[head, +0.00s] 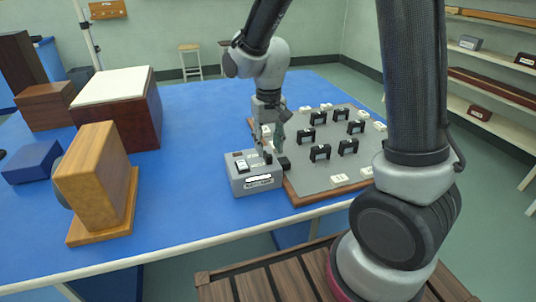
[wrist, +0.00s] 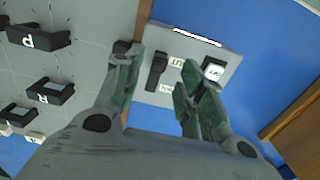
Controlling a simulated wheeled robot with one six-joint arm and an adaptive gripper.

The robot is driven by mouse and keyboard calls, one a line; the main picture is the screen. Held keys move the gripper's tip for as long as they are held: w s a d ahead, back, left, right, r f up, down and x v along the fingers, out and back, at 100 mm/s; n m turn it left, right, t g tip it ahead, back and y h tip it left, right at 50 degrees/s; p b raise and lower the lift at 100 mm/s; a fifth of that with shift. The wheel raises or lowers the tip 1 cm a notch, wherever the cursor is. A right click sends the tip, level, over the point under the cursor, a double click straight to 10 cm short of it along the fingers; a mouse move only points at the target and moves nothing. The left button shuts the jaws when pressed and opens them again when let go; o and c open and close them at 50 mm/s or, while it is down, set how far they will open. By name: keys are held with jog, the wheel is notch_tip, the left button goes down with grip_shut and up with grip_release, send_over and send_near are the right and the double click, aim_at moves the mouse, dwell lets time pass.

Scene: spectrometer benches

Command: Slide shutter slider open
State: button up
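A grey control box (head: 254,182) stands on the blue table beside the grey board, a white label strip on its front. In the wrist view the box (wrist: 226,50) has a black slider handle (wrist: 156,68) in its top, with small white labels beside it. A dark switch with a white face (wrist: 213,71) sits to its right, partly behind a finger. My gripper (head: 269,152) is over the box, pointing down. In the wrist view my gripper (wrist: 160,72) is open, its greenish pads apart on either side of the slider. I cannot tell whether either finger touches it.
The grey board (head: 300,178) with several black lettered holders (head: 320,152) lies right of the box. A wooden block on a base (head: 100,180), a blue box (head: 33,162) and a white-topped wooden case (head: 115,85) stand left. Blue table is clear between.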

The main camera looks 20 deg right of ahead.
aim_at(269, 154)
jog(key=shift+f, duration=1.85)
jog(key=shift+c, duration=0.4)
grip_shut()
jog(key=shift+w, duration=0.1)
